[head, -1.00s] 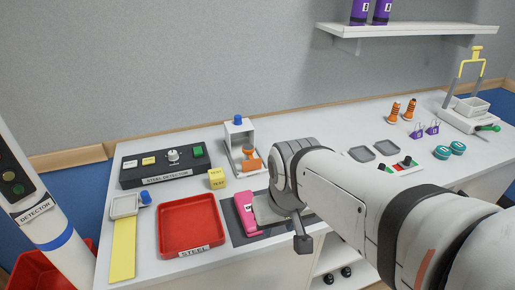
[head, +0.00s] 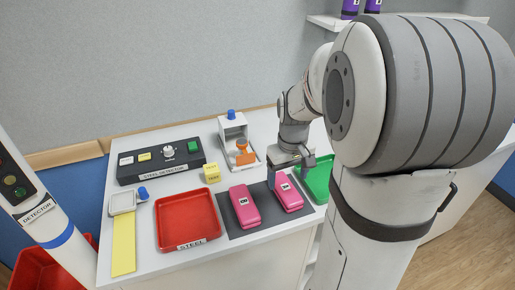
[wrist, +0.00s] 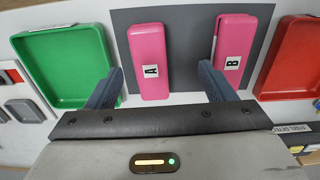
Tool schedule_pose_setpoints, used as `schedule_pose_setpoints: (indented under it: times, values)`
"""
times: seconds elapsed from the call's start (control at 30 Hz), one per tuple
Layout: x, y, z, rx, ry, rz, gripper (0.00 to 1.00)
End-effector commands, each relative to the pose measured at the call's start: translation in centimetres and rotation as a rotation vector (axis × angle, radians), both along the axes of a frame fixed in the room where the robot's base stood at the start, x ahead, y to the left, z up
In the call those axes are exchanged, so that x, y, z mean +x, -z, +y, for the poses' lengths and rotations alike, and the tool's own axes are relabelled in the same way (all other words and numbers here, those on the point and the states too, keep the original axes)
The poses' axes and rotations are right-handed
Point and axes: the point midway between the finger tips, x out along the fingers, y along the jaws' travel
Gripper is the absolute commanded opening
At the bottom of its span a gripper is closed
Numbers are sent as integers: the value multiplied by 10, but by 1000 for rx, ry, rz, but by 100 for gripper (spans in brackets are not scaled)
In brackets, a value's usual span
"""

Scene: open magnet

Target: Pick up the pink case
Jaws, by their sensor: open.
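Two pink cases lie on a dark grey mat (head: 262,224). Case A (wrist: 148,62) is on the left in the wrist view and is the right-hand case in the head view (head: 288,195). Case B (wrist: 236,30) is on the right in the wrist view and the left-hand case in the head view (head: 245,208). My gripper (wrist: 160,70) is open and empty. Its fingers appear on either side of case A in the wrist view, with no visible contact. In the head view my gripper is close behind case A.
A red tray (head: 188,243) marked STEEL stands left of the mat, and a green tray (head: 319,183) stands right of it. A yellow block (head: 211,173), a white stand with an orange piece (head: 240,150) and the steel detector box (head: 160,163) stand behind.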

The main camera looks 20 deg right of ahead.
Motion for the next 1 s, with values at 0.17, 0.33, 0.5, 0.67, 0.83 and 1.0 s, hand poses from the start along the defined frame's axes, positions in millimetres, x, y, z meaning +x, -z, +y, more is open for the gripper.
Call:
schedule_pose_setpoints:
  times: [0.17, 0.33, 0.5, 0.67, 0.83, 1.0]
  values:
    - [13, 11, -19, 7, -6, 27, 76]
    - [13, 29, -21, 9, -9, 31, 76]
    - [11, 48, -20, 9, -8, 31, 76]
    - [7, 73, -20, 10, -7, 33, 76]
    - [8, 88, -21, 8, -7, 29, 76]
    - [8, 89, -21, 8, -6, 27, 76]
